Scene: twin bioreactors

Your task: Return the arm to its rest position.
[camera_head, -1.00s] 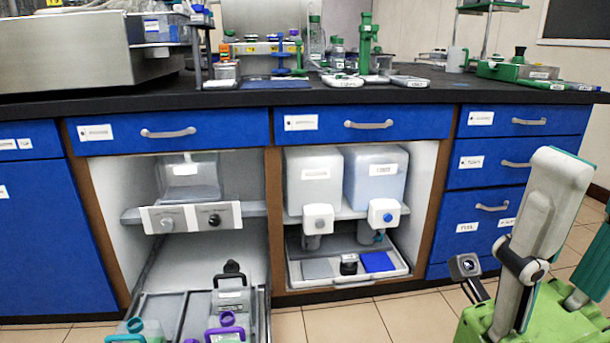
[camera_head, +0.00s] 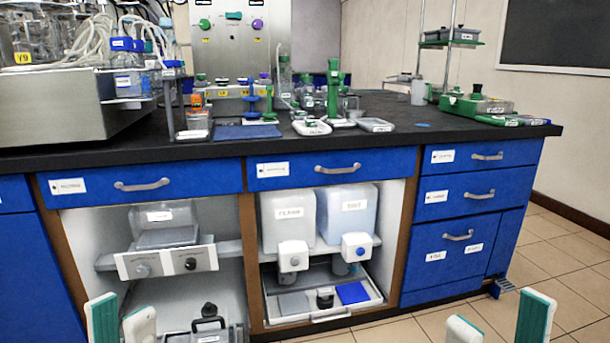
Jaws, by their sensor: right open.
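My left gripper (camera_head: 120,318) shows only its two pale, teal-edged fingertips at the bottom left edge, in front of the left cabinet opening. They look close together, and whether they are shut is unclear. I see nothing between them. My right gripper (camera_head: 499,322) shows its two fingertips at the bottom right, over the tiled floor. They are well apart and empty. Both arms behind the fingertips are out of the frame.
The black bench top (camera_head: 400,150) spans the view, with glassware and trays on it. Below, a pulled-out tray (camera_head: 376,306) sits under two white containers (camera_head: 288,220). A black-handled case (camera_head: 208,325) stands at the lower left. Floor (camera_head: 560,245) is free at right.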

